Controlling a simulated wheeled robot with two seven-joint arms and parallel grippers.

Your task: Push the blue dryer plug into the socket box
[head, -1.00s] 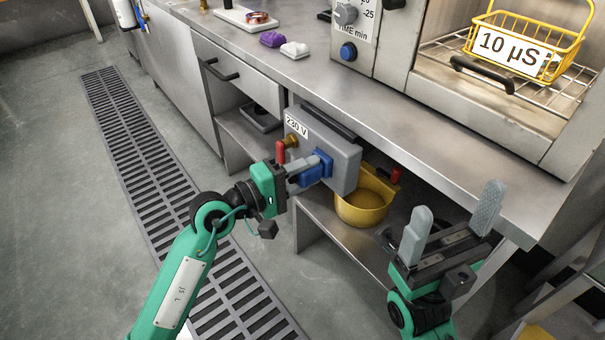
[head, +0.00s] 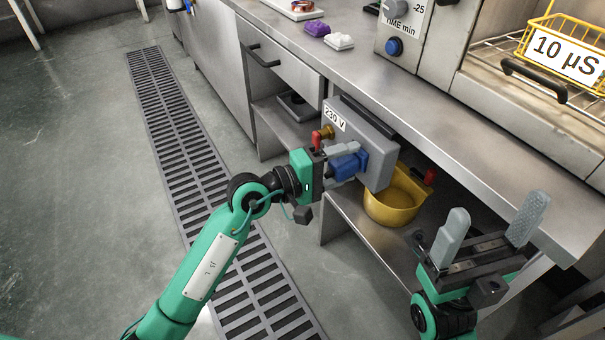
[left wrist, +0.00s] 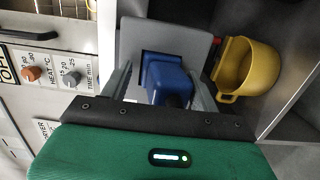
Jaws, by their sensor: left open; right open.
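The grey socket box (head: 378,150) with a "230 V" label is fixed under the counter's front edge. The blue dryer plug (head: 349,166) sits against the box's front face; whether it is fully in cannot be told. My left gripper (head: 348,159) is open around the plug. In the left wrist view the blue plug (left wrist: 165,78) lies between the two spread fingers, with a gap to each, and the socket box (left wrist: 150,32) is behind it. My right gripper (head: 497,218) is open and empty, in front of the counter at the right.
A yellow pot (head: 392,205) stands on the shelf below the box. A red-handled brass valve (head: 322,134) is left of the plug. The steel counter (head: 450,110) carries an oven (head: 480,50). The floor around the drain grate (head: 180,140) is clear.

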